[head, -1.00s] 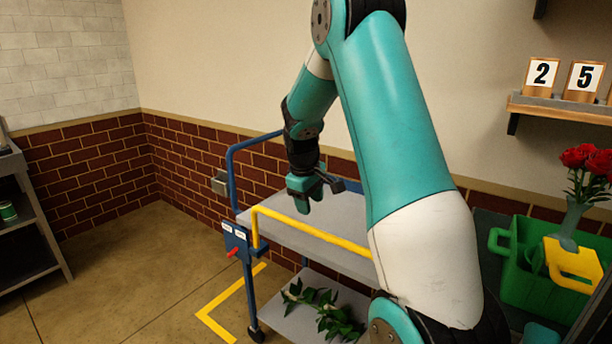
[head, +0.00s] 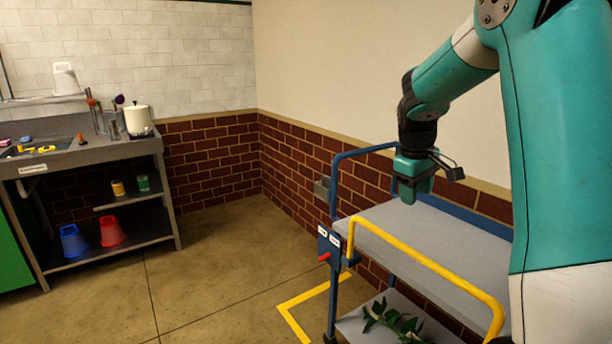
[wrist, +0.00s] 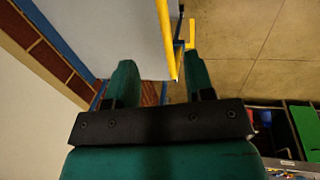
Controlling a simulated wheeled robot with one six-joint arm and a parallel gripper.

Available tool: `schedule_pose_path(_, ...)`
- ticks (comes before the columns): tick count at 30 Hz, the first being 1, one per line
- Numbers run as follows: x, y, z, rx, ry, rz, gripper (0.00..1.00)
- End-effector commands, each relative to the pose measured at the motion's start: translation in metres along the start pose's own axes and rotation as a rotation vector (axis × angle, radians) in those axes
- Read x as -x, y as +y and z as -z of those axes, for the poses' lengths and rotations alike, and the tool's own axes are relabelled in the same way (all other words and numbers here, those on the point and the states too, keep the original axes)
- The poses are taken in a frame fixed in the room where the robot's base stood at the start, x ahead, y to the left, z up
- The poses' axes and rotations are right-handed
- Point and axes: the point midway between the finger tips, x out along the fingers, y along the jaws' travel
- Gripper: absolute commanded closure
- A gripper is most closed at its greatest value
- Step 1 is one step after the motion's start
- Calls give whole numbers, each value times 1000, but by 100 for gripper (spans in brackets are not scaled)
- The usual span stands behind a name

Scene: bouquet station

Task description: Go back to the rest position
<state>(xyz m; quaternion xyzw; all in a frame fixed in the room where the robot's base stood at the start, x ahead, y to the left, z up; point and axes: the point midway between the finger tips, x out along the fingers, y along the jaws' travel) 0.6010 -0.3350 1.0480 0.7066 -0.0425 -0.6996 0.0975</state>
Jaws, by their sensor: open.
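My gripper (head: 412,196) hangs over the top shelf of a cart (head: 430,238), pointing down, near the cart's left end. In the wrist view my gripper (wrist: 160,82) shows its two green fingers spread apart with nothing between them. The cart's grey top shelf (wrist: 135,35) and yellow rail (wrist: 165,30) lie beyond the fingertips. The top shelf looks bare where I can see it. My arm hides the right part of the cart in the head view.
Green leafy stems (head: 392,318) lie on the cart's lower shelf. A yellow floor line (head: 300,308) runs beside the cart. A grey workbench (head: 85,152) stands at the left, with a red bucket (head: 111,231) and a blue bucket (head: 73,240) below. The floor between is clear.

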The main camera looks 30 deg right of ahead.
Motion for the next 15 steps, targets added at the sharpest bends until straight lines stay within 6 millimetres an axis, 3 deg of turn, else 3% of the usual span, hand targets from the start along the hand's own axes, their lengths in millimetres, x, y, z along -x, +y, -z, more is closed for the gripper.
schedule_pose_path(5,2,-3,1,5,4,2,52)
schedule_pose_path(8,12,-27,6,36,31,19,52)
schedule_pose_path(11,34,-78,10,99,82,64,52)
schedule_pose_path(15,71,-181,-7,224,162,179,52)
